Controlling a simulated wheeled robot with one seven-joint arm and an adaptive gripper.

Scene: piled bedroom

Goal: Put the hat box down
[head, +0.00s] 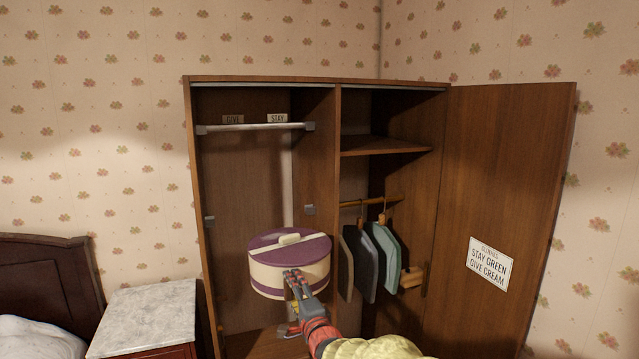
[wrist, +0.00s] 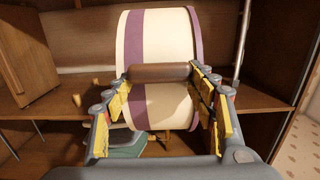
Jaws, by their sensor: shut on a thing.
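The hat box (head: 262,272) is round, cream and purple, with a purple lid crossed by a cream band and a pale knob on top. It appears upright and lifted at the opening of the wardrobe's left compartment. My gripper (head: 293,281) is at its near side, shut on its brown bar handle (wrist: 160,73), which spans between the fingers in the wrist view. The box's cream wall with purple bands (wrist: 175,38) fills the middle of that view. The box's underside is hidden.
The wooden wardrobe (head: 262,80) has a rail (head: 255,127) with GIVE and STAY tags, a right shelf (head: 385,146) and hanging clothes (head: 385,255). Its open right door (head: 505,190) bears a CLOTHES sign (head: 488,264). A marble-topped nightstand (head: 148,312) and bed (head: 45,275) stand left.

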